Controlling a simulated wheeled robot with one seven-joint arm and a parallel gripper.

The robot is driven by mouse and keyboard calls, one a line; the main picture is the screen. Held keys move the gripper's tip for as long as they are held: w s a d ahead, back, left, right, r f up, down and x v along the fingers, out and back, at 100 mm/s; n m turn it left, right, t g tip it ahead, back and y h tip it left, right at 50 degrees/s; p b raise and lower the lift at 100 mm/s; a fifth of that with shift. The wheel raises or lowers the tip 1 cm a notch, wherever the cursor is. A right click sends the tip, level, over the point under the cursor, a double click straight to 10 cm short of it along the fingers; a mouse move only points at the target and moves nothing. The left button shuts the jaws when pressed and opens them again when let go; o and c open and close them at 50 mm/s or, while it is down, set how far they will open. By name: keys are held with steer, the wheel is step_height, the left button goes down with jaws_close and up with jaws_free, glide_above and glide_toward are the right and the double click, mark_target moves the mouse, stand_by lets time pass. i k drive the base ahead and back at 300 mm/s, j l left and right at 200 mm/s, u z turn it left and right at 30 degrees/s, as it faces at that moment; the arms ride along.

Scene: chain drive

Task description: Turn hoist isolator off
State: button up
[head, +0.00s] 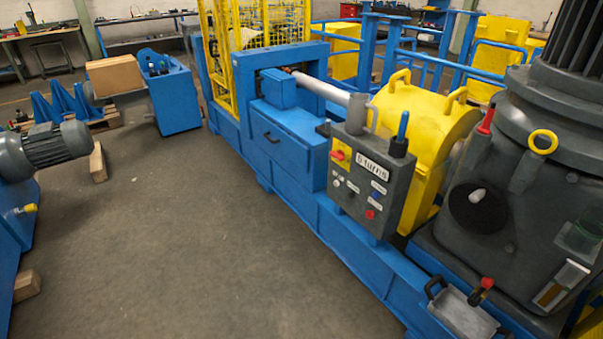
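A dark grey control box (375,160) stands at the front of the blue machine frame. At its upper left is a red rotary switch on a yellow plate (339,155), which looks like an isolator. Its exact handle angle is too small to tell, and no label naming the hoist is readable. Beside it is a white display (374,168) reading "0 turns". Small buttons and labels sit below, with a red button (370,214) at the bottom. My gripper is not in view.
A yellow guard (425,125) stands behind the box, and a large grey motor housing (530,170) stands to the right. A grey tray (463,312) juts out at lower right. A motor (55,148) is at left. The grey floor (190,250) between is open.

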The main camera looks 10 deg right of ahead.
mark_target(339, 156)
steer(key=i+z, duration=0.15)
steer(key=i, duration=0.15)
steer(key=i+j+z, duration=0.15)
steer(key=i+j, duration=0.4)
steer(key=i+j+z, duration=0.1)
steer(key=i+j, duration=0.3)
steer(key=j, duration=0.15)
steer(key=i+j, duration=0.4)
steer(key=i+j+z, duration=0.15)
steer(key=i+j, duration=0.2)
steer(key=j, duration=0.25)
